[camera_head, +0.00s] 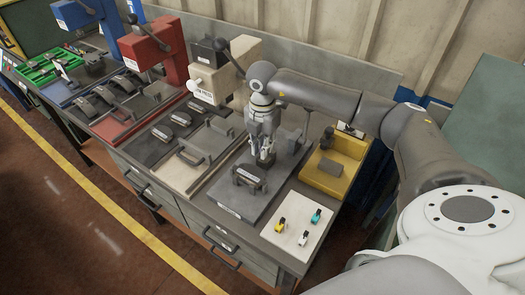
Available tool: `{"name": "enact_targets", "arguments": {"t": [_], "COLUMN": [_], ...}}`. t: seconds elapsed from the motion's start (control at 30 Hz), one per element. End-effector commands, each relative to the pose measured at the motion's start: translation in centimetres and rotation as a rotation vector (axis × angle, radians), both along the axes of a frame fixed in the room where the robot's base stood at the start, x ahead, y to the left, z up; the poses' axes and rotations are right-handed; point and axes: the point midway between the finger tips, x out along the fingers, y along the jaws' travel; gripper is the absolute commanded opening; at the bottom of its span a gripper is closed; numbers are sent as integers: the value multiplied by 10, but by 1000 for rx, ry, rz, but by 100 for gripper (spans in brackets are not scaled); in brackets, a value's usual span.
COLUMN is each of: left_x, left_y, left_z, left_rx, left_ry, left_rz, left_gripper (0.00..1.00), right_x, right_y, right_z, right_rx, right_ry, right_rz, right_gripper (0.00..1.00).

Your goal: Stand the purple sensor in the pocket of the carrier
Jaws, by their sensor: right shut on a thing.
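My right gripper (265,157) points down over the dark grey plate, just behind the carrier (250,177). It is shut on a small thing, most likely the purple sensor. That thing is mostly hidden between the fingers and its colour is too small to tell. No purple sensor shows anywhere else. The carrier is a dark, curved brake shoe part standing on the dark grey plate (228,196). Its pocket cannot be made out from here. My left gripper is not in view.
A pale mat (290,250) at the front right holds a yellow sensor (280,225), a white sensor (303,238) and a teal sensor (316,215). A yellow fixture (326,178) stands right of the plate. A beige press (222,72) and a red press (155,47) stand left.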

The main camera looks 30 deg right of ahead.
Motion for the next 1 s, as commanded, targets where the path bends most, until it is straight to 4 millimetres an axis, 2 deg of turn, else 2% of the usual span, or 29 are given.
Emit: {"name": "enact_targets", "arguments": {"t": [0.23, 0.97, 1.0], "left_x": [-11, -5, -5], "left_y": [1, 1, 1], "left_z": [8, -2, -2], "left_rx": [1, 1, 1], "left_ry": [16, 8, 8], "left_rz": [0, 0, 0], "left_gripper": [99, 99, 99], "right_x": [1, 0, -1], "right_y": [-1, -1, 0], "right_z": [-31, -49, -49], "right_rx": [0, -1, 0], "right_ry": [2, 7, 9], "right_rz": [0, 0, 1], "right_gripper": [0, 0, 16]}}
